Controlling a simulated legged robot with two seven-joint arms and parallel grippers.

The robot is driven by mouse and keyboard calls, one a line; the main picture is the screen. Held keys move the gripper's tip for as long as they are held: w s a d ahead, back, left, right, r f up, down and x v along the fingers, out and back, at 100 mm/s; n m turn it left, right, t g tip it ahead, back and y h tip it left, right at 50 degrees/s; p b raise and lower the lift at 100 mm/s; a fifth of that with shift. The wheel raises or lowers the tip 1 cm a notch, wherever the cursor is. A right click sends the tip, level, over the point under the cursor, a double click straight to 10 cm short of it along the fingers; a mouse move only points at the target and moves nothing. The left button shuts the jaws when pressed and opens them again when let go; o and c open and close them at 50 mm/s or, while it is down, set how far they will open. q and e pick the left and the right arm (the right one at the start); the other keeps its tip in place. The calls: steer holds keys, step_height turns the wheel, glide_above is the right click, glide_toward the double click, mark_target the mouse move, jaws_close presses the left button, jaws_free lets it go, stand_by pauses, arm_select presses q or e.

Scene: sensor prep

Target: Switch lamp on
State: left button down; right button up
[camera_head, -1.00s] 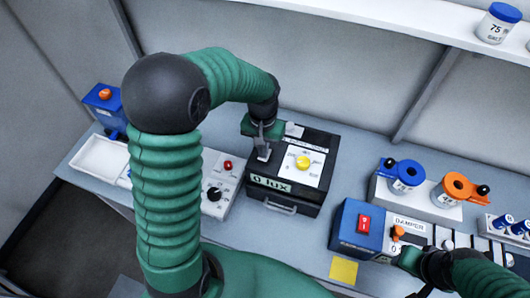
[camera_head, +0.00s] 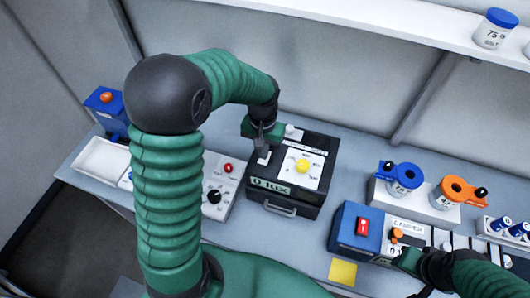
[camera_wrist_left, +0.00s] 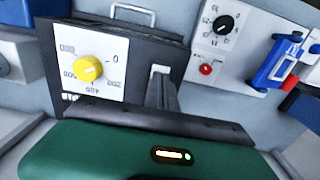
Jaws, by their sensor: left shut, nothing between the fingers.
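The lamp unit is a black box (camera_head: 315,205) with a front handle, a display reading "0 lux" (camera_head: 270,186) and a yellow dial (camera_head: 303,165) on a white scale plate. A small white switch plate (camera_head: 263,157) is on its top, left of the dial; it also shows in the left wrist view (camera_wrist_left: 160,70). My left gripper (camera_head: 263,147) is shut and empty, right at the switch plate's far side. In the left wrist view its fingers (camera_wrist_left: 161,92) cover part of the plate; I cannot tell whether they touch. My right gripper (camera_head: 402,258) is beside the damper box, its fingers mostly hidden.
A panel with a black knob and red button (camera_head: 228,168) stands left of the lamp. A blue box with a red switch (camera_head: 362,225) and a damper panel (camera_head: 408,230) are at right. Blue and orange holders (camera_head: 457,190) stand behind. A yellow note (camera_head: 343,271) lies in front.

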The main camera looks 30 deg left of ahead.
steer(key=p+v, duration=0.2)
steer(key=w+p+v, duration=0.1)
steer(key=p+v, duration=0.1)
steer(key=v, duration=0.1)
stand_by(0.4)
